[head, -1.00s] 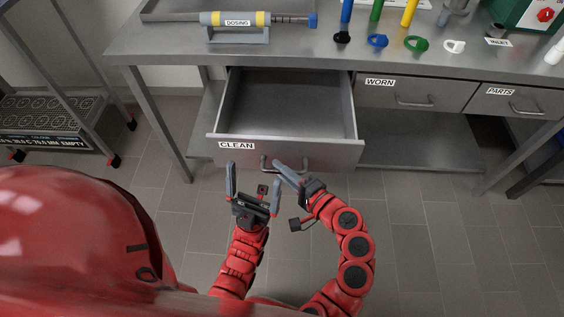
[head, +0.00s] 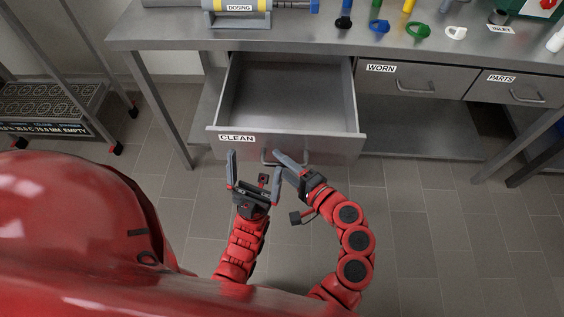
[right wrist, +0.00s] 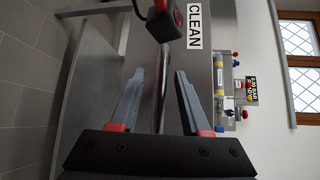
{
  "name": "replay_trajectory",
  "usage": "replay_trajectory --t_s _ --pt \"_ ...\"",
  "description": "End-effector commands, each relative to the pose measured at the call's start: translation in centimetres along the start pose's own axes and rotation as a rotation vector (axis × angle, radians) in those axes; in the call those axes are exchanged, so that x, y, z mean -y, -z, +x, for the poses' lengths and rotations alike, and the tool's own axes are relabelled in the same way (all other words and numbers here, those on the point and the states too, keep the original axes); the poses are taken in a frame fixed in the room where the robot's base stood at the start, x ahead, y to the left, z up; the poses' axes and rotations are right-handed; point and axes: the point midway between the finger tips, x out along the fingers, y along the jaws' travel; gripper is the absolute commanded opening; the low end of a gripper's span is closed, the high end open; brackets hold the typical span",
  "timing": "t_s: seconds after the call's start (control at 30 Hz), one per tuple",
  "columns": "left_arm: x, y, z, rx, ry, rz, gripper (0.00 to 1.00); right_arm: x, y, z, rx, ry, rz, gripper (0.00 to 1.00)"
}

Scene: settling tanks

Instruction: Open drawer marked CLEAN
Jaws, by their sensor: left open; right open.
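The drawer marked CLEAN (head: 213,136) stands far out from under the steel bench, and its inside is empty. Its label (head: 237,138) is on the upper left of the front and also shows in the right wrist view (right wrist: 194,24). My right gripper (head: 279,158) is open at the drawer's bar handle (head: 265,157). In the right wrist view the handle (right wrist: 161,85) runs between the two spread fingers, with gaps on both sides. My left gripper (head: 254,164) is open and empty, just in front of the drawer, left of the right gripper. The fingers partly hide the handle in the head view.
Shut drawers marked WORN (head: 410,80) and PARTS (head: 515,88) are to the right. The bench top (head: 290,37) holds a DOSING device (head: 238,18) and several coloured tools. A wheeled rack (head: 60,100) stands left. The floor at right is clear.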

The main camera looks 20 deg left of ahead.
Motion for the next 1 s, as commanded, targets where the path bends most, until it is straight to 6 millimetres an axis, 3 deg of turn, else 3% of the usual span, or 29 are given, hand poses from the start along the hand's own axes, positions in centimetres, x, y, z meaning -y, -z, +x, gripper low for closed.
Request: replay_trajectory --t_s 0.27,0.43,0.73,0.8,0.9,1.0 --pt "0.0 0.0 0.0 0.0 0.0 0.0 1.0 0.0 0.0 -0.1 -0.001 0.001 0.0 0.47" --pt "0.0 0.0 -0.1 0.0 0.0 0.0 1.0 0.0 0.2 -1.4 -0.004 0.002 0.0 0.47" --pt "0.0 -0.1 -0.8 0.0 0.0 0.0 1.0 -0.2 0.3 -8.9 -0.012 0.002 0.004 0.47" --pt "0.0 0.0 0.2 0.0 0.0 0.0 1.0 0.3 0.3 -10.3 -0.011 0.0 0.006 0.47" --pt "0.0 0.1 0.9 0.0 0.0 0.0 1.0 0.4 0.2 -12.2 -0.011 0.001 0.004 0.47" --pt "0.0 0.1 0.3 0.0 0.0 0.0 1.0 -0.1 0.5 -13.1 -0.013 -0.002 -0.006 0.47"
